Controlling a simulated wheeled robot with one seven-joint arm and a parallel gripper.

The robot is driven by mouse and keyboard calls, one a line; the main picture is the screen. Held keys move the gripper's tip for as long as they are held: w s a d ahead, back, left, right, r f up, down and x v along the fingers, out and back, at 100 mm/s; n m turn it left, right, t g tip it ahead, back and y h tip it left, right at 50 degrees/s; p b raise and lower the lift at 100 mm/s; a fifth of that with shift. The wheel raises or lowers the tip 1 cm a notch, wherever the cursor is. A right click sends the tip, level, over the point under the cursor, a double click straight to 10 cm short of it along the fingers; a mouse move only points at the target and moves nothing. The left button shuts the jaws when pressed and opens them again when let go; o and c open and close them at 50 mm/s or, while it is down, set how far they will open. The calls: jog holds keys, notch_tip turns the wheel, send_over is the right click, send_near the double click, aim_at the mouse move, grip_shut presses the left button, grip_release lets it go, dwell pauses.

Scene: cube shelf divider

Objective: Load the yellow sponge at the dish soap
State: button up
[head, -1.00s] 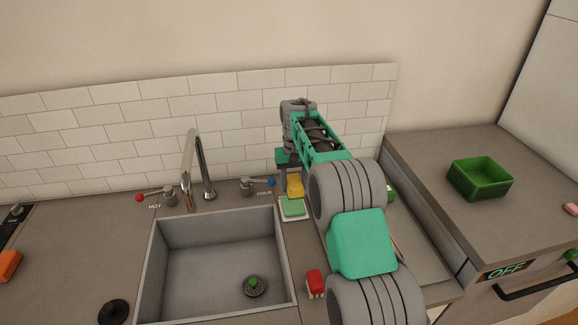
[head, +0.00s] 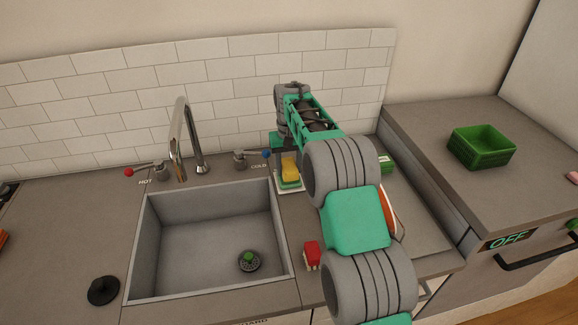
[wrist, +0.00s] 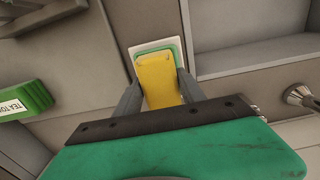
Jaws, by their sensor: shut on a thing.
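The yellow sponge (head: 290,168) is held in my gripper (wrist: 159,80) at the back of the counter, right of the sink. In the wrist view the sponge (wrist: 158,72) fills the space between the two grey fingers. It looks tilted in the head view. Below it is a green pad in a white square tray (head: 288,184), which I take to be the dish soap; its rim also shows in the wrist view (wrist: 151,46). The sponge overlaps the green pad in both views. I cannot tell whether they touch.
The sink (head: 210,240) with its faucet (head: 184,135) is left of the tray, and the blue-tipped cold handle (head: 262,154) is close by. A red-and-white item (head: 312,255) stands nearer me. A green box (head: 385,163) is to the right. A green basket (head: 480,148) sits farther right.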

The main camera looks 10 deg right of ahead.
aim_at(289, 165)
jog(key=shift+f, duration=0.45)
dwell(0.5)
dwell(0.3)
jog(key=shift+r+p, duration=2.5)
jog(key=shift+r, duration=1.05)
